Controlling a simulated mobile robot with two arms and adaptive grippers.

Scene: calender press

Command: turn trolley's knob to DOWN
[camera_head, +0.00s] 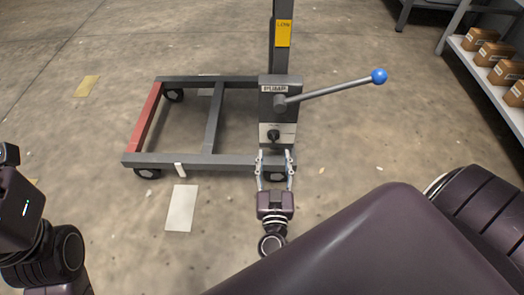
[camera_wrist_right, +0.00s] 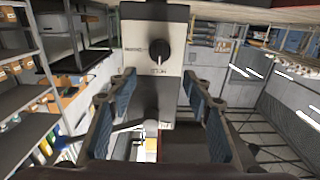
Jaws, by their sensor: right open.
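The trolley (camera_head: 212,162) has a grey frame with one red side bar and an upright post with a control box (camera_head: 279,100). Its small black knob (camera_head: 274,136) sits on a pale plate low on the box face. The knob also shows in the right wrist view (camera_wrist_right: 158,52), with a white pointer mark and small lettering around it, too small to read surely. My right gripper (camera_head: 274,168) is open and empty just below and in front of the knob, its two fingers apart. In the wrist view, the gripper (camera_wrist_right: 158,88) has the knob between its finger lines, beyond the tips.
A grey lever with a blue ball (camera_head: 379,76) sticks out rightward from the box, above the knob. A shelf with brown cartons (camera_head: 502,54) stands at the right. A pale sheet (camera_head: 181,208) lies on the floor. Open concrete floor surrounds the trolley.

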